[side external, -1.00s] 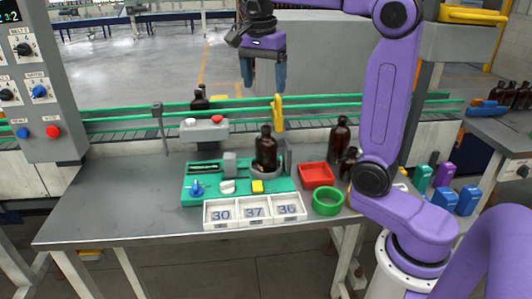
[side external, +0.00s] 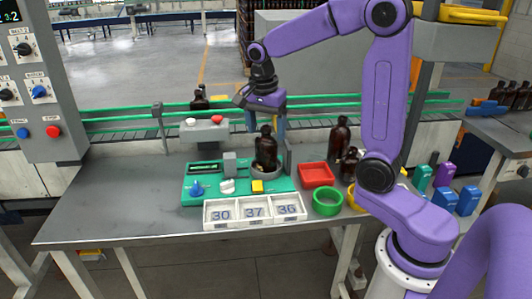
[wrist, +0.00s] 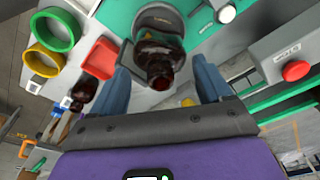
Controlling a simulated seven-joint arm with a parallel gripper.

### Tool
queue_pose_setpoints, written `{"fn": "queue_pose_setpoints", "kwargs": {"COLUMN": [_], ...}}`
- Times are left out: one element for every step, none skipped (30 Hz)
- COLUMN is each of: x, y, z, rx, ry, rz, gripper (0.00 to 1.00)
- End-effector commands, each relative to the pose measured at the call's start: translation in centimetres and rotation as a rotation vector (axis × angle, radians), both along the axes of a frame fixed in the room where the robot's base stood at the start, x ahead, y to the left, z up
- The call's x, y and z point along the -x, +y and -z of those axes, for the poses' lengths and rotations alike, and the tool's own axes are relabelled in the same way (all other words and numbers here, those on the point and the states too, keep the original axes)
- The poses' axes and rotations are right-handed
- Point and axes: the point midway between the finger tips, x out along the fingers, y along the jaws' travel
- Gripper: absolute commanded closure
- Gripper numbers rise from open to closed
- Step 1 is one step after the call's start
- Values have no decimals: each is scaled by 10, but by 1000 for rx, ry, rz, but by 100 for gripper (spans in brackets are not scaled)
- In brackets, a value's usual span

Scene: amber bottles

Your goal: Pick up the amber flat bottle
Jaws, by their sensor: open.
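A dark amber bottle (side external: 266,152) stands upright in a grey round holder on the green fixture. In the wrist view the bottle (wrist: 158,52) shows neck toward me, between my two blue fingers. My gripper (side external: 265,123) is open, pointing down just over the bottle's top, and holds nothing. In the wrist view my gripper (wrist: 163,80) has a finger on each side of the neck, with gaps. Two more dark bottles stand on the table to the right, a taller one (side external: 339,142) and a shorter one (side external: 349,166). I cannot tell which bottle is the flat one.
The green fixture (side external: 192,186) carries knobs and buttons. A red tray (side external: 316,175), a green ring (side external: 327,202) and a yellow ring sit to its right. White number boxes (side external: 254,211) stand in front. A grey button box (side external: 204,132) is behind. The left tabletop is clear.

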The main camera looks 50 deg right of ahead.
Motion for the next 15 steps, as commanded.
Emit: {"fn": "queue_pose_setpoints", "kwargs": {"x": [1,0,0,0,0,-1,-1,-1,-1,-1,-1,-1,-1,-1,-1], "y": [0,0,-1,-1,-1,-2,-2,-2,-2,-2,-2,-3,-3,-3,-3], "z": [9,13,19,23,26,29,31,33,34,35,35,35,35,35,35], "rx": [0,0,0,1,0,1,1,0,0,0,0,0,0,0,0], "ry": [6,5,5,4,5,3,3,2,1,0,0,0,0,0,0], "rz": [-1,-1,0,-1,0,-1,-1,-1,-1,-1,-1,-1,-1,-1,-1], "gripper": [22,22,22,22,22,22,22,22,22,22,22,22,22,22,22]}}
